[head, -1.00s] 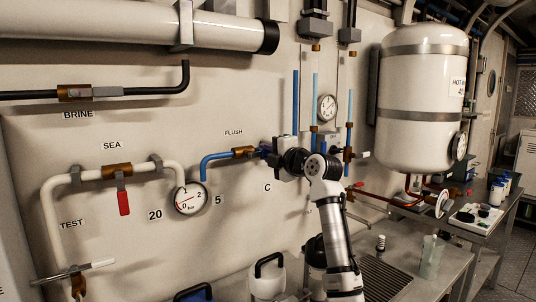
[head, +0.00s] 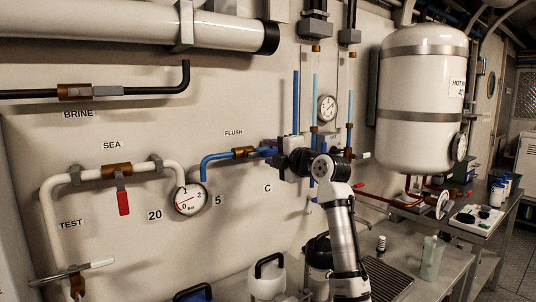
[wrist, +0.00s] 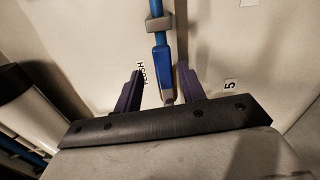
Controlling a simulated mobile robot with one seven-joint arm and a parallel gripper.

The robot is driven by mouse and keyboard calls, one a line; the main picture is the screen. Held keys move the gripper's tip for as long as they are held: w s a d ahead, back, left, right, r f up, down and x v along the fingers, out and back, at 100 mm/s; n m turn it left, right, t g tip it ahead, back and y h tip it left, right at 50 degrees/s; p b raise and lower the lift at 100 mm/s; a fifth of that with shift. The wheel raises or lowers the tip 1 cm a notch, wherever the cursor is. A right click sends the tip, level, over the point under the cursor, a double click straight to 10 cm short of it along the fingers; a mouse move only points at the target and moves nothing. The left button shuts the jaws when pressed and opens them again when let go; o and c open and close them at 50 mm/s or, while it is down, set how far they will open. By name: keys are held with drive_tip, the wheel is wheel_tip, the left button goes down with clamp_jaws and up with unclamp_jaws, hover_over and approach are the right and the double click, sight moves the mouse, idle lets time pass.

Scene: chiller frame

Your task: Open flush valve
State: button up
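The flush valve (head: 244,152) has a brass body on a blue pipe beneath the FLUSH label (head: 234,132). In the wrist view, a flat blue piece (wrist: 162,58), which looks like the valve's lever, lies between the fingers and ends in a brownish part. My gripper (wrist: 160,90) has its purple fingers apart, with a visible gap on each side of the blue piece. In the head view my gripper (head: 271,152) is at the right of the valve body, close to the wall. The lever is partly hidden there, and I cannot tell whether a finger touches it.
A pressure gauge (head: 190,199) and the sea valve's red handle (head: 123,203) are to the left. The hot tank (head: 424,100) stands to the right. Below are a bench (head: 440,262) and a white jug (head: 268,281). The wall left of the gripper is mostly clear.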

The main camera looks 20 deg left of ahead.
drive_tip(key=b+v, duration=0.2)
drive_tip(key=v, duration=0.9)
drive_tip(key=shift+s+d+b, duration=0.25)
drive_tip(key=shift+d+b, duration=0.05)
drive_tip(key=shift+b, duration=0.05)
